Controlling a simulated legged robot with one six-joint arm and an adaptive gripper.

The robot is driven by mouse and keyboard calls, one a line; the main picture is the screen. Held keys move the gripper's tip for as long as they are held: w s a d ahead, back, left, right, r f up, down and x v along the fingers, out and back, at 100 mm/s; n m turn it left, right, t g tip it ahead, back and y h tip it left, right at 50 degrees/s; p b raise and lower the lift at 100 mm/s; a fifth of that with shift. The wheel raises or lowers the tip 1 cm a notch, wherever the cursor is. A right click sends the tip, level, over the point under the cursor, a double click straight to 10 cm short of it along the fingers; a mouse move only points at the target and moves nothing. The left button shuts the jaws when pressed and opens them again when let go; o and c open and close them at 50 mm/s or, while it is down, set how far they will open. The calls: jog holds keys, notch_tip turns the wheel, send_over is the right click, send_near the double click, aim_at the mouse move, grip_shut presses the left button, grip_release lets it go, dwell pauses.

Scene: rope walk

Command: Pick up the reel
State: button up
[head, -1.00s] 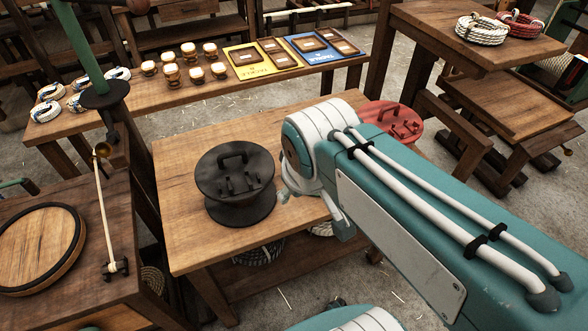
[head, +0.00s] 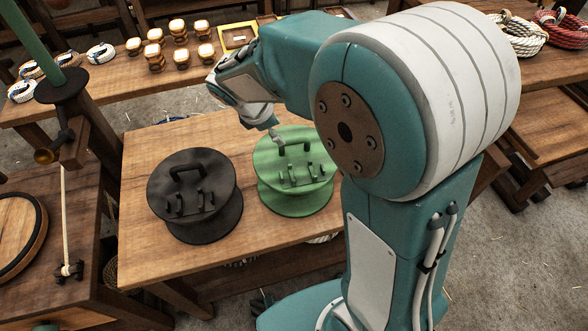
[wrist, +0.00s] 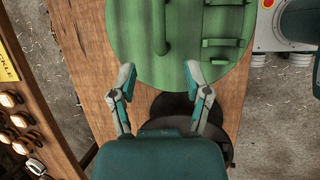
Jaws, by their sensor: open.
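A green reel (head: 294,190) stands on the wooden table, with a raised handle on its top disc. A black reel (head: 195,215) of the same shape stands to its left. My gripper (head: 272,130) is over the far side of the green reel in the head view, partly hidden by its own wrist. In the wrist view my gripper (wrist: 160,74) is open and empty. Its fingers are apart at the edge of the green disc (wrist: 205,60), with the handle just ahead between them. The black reel (wrist: 178,108) is partly hidden under the gripper.
Rope coils (head: 515,35) lie on a table at the right. A dark post (head: 68,95) and a round wooden disc (head: 18,235) stand at the left. Bare tabletop (head: 145,150) lies behind the black reel.

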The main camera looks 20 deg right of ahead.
aim_at(290, 141)
jog(key=x, duration=0.3)
jog(key=d+x, duration=0.1)
jog(key=x, duration=0.2)
jog(key=shift+w+d+f, duration=0.1)
jog(key=shift+d+f, duration=0.05)
jog(key=shift+w+f, duration=0.1)
jog(key=shift+f, duration=0.45)
jog(key=shift+d, duration=0.1)
grip_shut()
